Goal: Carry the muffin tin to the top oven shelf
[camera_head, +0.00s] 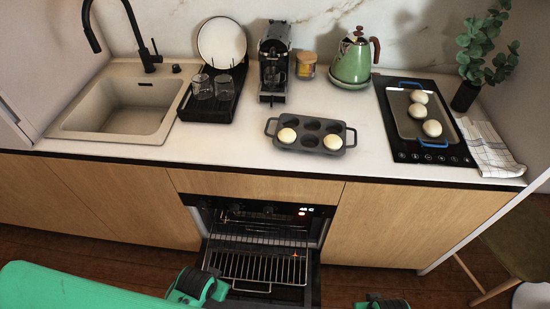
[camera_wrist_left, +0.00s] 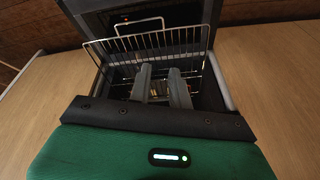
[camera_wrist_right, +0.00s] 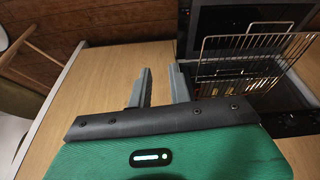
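The dark grey muffin tin (camera_head: 311,139) sits on the white counter above the open oven, with a handle at each end. Two pale dough balls sit in it, one in a left cup and one in a right cup; the other cups look empty. The oven (camera_head: 262,225) is open, with a wire shelf (camera_head: 262,268) sticking out toward me. My left gripper (camera_wrist_left: 160,72) is open and empty in front of the wire shelf (camera_wrist_left: 150,42). My right gripper (camera_wrist_right: 161,76) is open and empty, left of the shelf (camera_wrist_right: 250,50) in its wrist view.
The hob (camera_head: 455,150) at the right holds a tray with several dough balls. A green kettle (camera_head: 352,62), coffee machine (camera_head: 273,60) and jar stand behind the tin. A dish rack (camera_head: 212,105) and sink (camera_head: 118,105) are left. A stool (camera_head: 520,240) stands right.

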